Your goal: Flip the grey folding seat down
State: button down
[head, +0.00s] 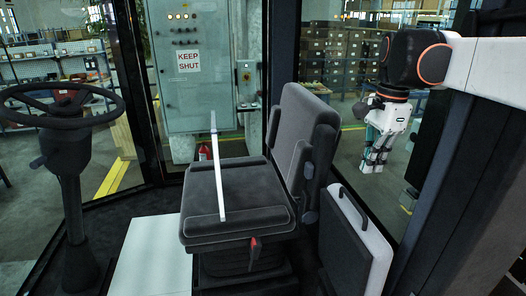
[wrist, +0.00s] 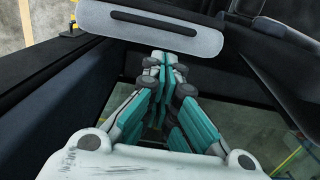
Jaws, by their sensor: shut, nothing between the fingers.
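The grey folding seat (head: 378,250) stands folded up at the lower right in the head view, beside the operator's seat.
The black operator's seat (head: 238,196) with a white bar (head: 217,165) stands left of the folding seat. A steering column (head: 68,170) is at far left. A grey cabinet (head: 205,80) stands behind. A dark cab pillar (head: 450,165) rises close to my arm on the right.

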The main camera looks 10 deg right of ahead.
aim_at(350, 195)
jog(key=f, duration=0.2)
jog(key=a+f, duration=0.1)
jog(key=f, duration=0.1)
jog(key=a+f+p, duration=0.1)
jog(key=f, duration=0.1)
jog(key=shift+a, duration=0.15)
jog(key=shift+a+f, duration=0.35)
jog(key=shift+a, duration=0.05)
jog(key=shift+a+f, duration=0.1)
jog(key=shift+a, duration=0.4)
